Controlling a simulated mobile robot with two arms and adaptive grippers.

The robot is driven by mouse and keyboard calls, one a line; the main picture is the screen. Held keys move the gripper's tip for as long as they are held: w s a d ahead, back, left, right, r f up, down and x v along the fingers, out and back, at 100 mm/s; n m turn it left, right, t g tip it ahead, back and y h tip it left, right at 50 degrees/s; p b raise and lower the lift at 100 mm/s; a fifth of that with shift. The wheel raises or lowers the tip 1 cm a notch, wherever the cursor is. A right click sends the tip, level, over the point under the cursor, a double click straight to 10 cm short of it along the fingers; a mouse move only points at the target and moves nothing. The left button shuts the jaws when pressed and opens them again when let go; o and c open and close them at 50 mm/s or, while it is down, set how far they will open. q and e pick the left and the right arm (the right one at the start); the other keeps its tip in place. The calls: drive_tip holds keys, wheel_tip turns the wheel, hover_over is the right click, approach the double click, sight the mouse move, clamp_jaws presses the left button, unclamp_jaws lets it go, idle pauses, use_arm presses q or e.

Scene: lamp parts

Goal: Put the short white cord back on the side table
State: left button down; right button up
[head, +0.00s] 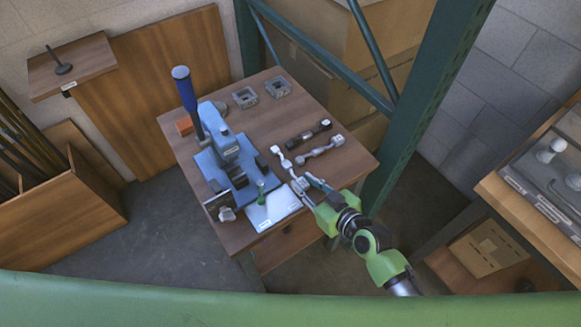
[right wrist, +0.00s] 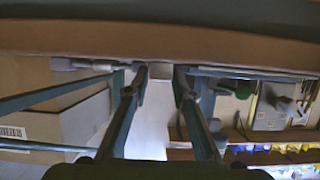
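The side table (head: 352,165) stands in the middle of the head view. A short white cord (head: 287,165) lies on it near the right front, with a pale block at each end. My right gripper (head: 311,191) is at the table's front right edge, fingers apart, pointing at the cord's near end block (head: 300,185). In the right wrist view, my right gripper's fingertips (right wrist: 161,80) stand on either side of a pale block (right wrist: 160,72), apparently that end; contact cannot be made out. My left gripper is not in view.
A pale grey cord (head: 320,151) and a dark cord (head: 308,133) lie close by. A blue press (head: 222,150) and a white sheet (head: 272,210) take up the table's left and front. A green rack post (head: 420,100) rises close behind the table's right side.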

drive_tip(key=shift+w+a+f, duration=0.2)
drive_tip(key=shift+w+a, duration=0.05)
drive_tip(key=shift+w, duration=0.1)
clamp_jaws()
wheel_tip(320, 180, up, 10)
drive_tip(key=s+d+r+b, duration=0.2)
drive_tip(key=d+r, duration=0.1)
drive_tip(key=d, duration=0.8)
drive_tip(key=s+d+r+n+g+y+b, duration=0.1)
drive_tip(key=s+d+r+n+g+y, duration=0.2)
drive_tip(key=s+d+r, duration=0.3)
wheel_tip(320, 180, up, 2)
drive_tip(key=shift+s+r+n+b, duration=0.2)
drive_tip(key=shift+s+n+b, duration=0.15)
drive_tip(key=shift+s, duration=0.45)
